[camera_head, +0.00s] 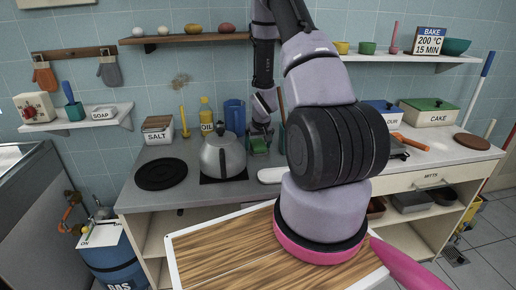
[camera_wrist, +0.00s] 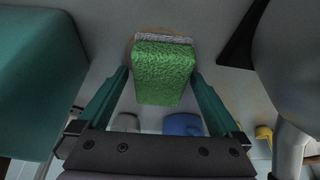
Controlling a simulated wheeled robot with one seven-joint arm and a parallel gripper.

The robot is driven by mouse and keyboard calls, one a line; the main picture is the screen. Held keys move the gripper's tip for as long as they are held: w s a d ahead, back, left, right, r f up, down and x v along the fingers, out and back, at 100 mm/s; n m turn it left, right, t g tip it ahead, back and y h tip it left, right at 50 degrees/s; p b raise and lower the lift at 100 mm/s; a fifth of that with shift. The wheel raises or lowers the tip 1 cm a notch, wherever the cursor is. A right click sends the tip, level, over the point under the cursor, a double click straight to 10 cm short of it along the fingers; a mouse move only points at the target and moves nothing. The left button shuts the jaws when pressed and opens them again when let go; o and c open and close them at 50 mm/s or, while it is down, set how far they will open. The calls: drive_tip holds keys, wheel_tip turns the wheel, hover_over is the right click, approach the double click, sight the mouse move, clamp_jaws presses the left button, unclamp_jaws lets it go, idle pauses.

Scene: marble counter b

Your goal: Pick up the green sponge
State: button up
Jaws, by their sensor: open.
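The green sponge (camera_wrist: 163,72) is a block with a pale grey layer along its far edge. In the wrist view it lies between the tips of my gripper (camera_wrist: 160,76), whose two teal fingers are spread apart on either side of it. I cannot tell whether either finger touches it. In the head view the sponge (camera_head: 259,147) shows small on the counter, just under my gripper (camera_head: 262,130), beside the kettle. My arm hides part of the counter to its right.
A white object (camera_head: 271,175) lies in front. A black round plate (camera_head: 161,174) is further left. In the wrist view, a large teal object (camera_wrist: 40,75) is at left.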

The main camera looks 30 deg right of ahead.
sight(258, 143)
drive_tip(key=c, duration=1.3)
wheel_tip(258, 143, up, 10)
drive_tip(key=shift+r, duration=0.2)
